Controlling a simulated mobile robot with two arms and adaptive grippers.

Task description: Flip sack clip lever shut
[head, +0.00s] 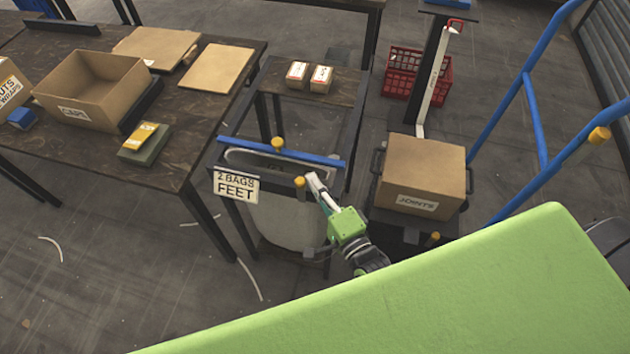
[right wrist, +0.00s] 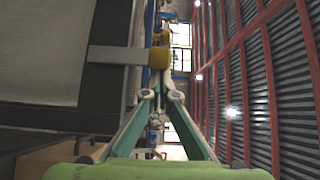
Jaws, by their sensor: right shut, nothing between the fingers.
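Two yellow knobs show on the clips, a far one (head: 277,143) and a near one (head: 299,182). My right gripper (head: 315,178) is shut and empty, just right of the near knob. In the right wrist view, its fingers (right wrist: 159,90) meet at the tips just below a yellow knob (right wrist: 159,57) on the end of a grey lever (right wrist: 118,55). I cannot tell whether they touch it. My left gripper is not in view.
A "JOINTS" box (head: 425,170) stands close to the right, with a blue rail (head: 540,140) beyond. A dark table (head: 190,150) with an open box (head: 95,88) is at left. Two small boxes (head: 309,76) lie behind.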

